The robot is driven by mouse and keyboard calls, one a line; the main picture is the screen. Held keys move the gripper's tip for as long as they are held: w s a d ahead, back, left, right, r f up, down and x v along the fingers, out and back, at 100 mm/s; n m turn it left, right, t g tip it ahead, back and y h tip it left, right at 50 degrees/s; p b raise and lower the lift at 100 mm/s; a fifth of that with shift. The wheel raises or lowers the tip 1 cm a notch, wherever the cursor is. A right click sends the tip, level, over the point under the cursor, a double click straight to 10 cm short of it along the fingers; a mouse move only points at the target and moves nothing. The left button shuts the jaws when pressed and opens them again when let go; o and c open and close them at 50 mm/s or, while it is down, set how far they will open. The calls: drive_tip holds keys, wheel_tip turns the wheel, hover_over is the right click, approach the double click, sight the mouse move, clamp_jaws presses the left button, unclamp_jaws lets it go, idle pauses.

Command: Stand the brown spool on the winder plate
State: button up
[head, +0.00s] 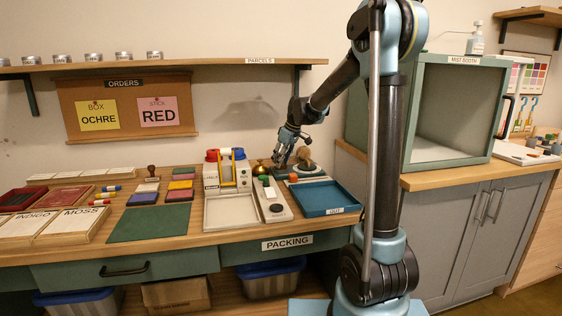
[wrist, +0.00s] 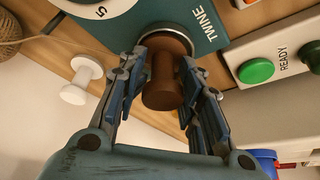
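The brown spool (wrist: 164,75) is between the two fingers of my gripper (wrist: 165,65) in the wrist view. The fingers lie close on both sides of it; whether they press on it is not clear. The spool's far end is over the round silver-rimmed winder plate (wrist: 187,42) on the teal TWINE base (wrist: 216,17). I cannot tell if the spool rests on the plate or is just above it. In the head view my gripper (head: 281,160) is low over the winder at the back of the bench, and the spool is not clearly visible there.
A white spool (wrist: 80,78) stands beside the base, near a twine ball (wrist: 8,32). A panel with a green READY button (wrist: 256,70) is on the other side. In the head view a blue OUT tray (head: 325,196) lies in front, and a green mat (head: 150,222) is bare.

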drive_tip(key=shift+o, duration=0.5)
drive_tip(key=shift+r, duration=0.15)
drive_tip(key=v, duration=1.1)
drive_tip(key=shift+d+r, duration=0.15)
drive_tip(key=shift+r, duration=0.2)
drive_tip(key=shift+s, duration=0.15)
